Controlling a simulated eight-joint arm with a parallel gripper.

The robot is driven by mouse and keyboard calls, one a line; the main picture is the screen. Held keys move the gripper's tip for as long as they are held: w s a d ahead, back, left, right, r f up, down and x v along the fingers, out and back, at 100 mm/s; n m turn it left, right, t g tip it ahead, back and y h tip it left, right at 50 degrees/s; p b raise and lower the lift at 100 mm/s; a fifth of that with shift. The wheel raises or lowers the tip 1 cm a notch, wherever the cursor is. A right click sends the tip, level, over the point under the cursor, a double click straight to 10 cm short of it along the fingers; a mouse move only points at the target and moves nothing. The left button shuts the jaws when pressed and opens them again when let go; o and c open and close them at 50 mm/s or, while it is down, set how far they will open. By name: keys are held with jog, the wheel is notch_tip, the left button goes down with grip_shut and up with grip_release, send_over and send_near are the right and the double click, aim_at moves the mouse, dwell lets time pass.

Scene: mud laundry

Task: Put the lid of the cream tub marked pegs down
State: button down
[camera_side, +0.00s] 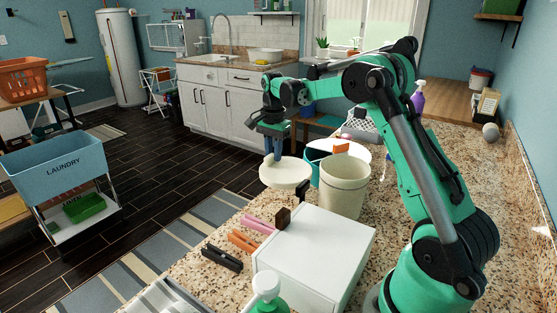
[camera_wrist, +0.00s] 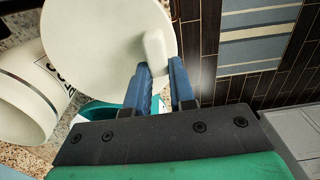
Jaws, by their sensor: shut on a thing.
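The cream lid (camera_side: 286,174) is a round disc held in the air beside the cream tub (camera_side: 345,190), to its left in the side view. My gripper (camera_side: 273,156) is shut on the lid's raised grip (camera_wrist: 155,47), seen in the wrist view. The lid (camera_wrist: 95,60) fills the upper left there, apart from the tub (camera_wrist: 20,105). The tub stands upright on the counter with its top uncovered. Dark lettering on its wall is partly hidden in the wrist view; I cannot read the whole word.
A teal tub (camera_side: 313,168) stands behind the cream one. A white box (camera_side: 318,250) is in front, with pink (camera_side: 257,224), orange (camera_side: 242,240) and black (camera_side: 222,257) pegs to its left. The granite counter's left edge drops to the floor.

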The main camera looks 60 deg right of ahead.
aim_at(274, 175)
notch_tip(274, 175, down, 7)
jog(key=shift+r, duration=0.15)
dwell(0.4)
jog(key=c, duration=0.7)
grip_release()
jog(key=shift+c, duration=0.2)
